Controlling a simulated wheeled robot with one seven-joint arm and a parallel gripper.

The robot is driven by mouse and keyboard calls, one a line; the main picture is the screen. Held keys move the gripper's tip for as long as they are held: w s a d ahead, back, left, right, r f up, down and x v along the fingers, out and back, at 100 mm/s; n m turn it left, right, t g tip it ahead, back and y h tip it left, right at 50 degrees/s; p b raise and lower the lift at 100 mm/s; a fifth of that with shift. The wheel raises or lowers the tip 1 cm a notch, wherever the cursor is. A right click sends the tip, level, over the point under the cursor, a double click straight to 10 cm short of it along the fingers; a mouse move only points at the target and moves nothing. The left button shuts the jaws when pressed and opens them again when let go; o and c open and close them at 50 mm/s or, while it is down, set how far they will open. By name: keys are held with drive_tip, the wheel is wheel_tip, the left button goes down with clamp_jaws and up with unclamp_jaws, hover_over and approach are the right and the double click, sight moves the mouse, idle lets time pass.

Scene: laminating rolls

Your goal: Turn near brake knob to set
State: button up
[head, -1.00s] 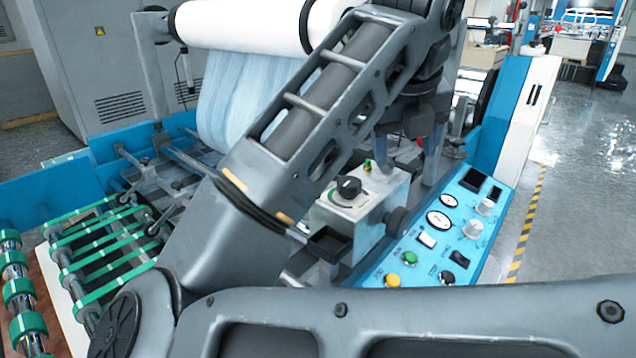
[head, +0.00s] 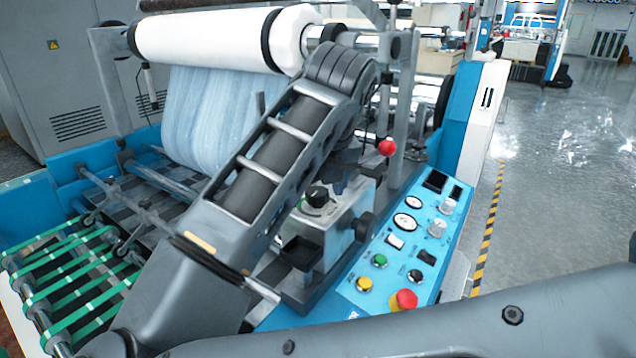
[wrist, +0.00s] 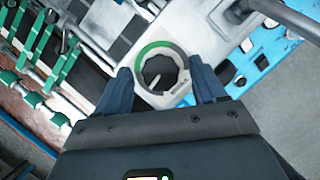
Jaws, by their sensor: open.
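The near brake knob (head: 317,197) is a black round knob on top of a light grey box (head: 338,222). In the wrist view the knob (wrist: 160,72) shows a white pointer line toward the lower left. A ring with a green arc surrounds it at the upper left. My gripper (wrist: 158,82) is open, with one dark blue finger on each side of the knob. I cannot tell whether the fingers touch it or how high they are. In the head view my gripper (head: 348,178) is beside and behind the knob, partly hidden by my arm.
A blue control panel (head: 408,240) with gauges, switches and a red emergency button (head: 404,299) lies right of the box. A red ball knob (head: 387,147) stands behind. A white film roll (head: 215,40) is above, green belts (head: 70,285) are at left. Open floor lies right.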

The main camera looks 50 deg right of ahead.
drive_tip(key=shift+c, duration=0.3)
drive_tip(key=c, duration=1)
drive_tip(key=shift+f, duration=0.1)
drive_tip(key=shift+b, duration=0.45)
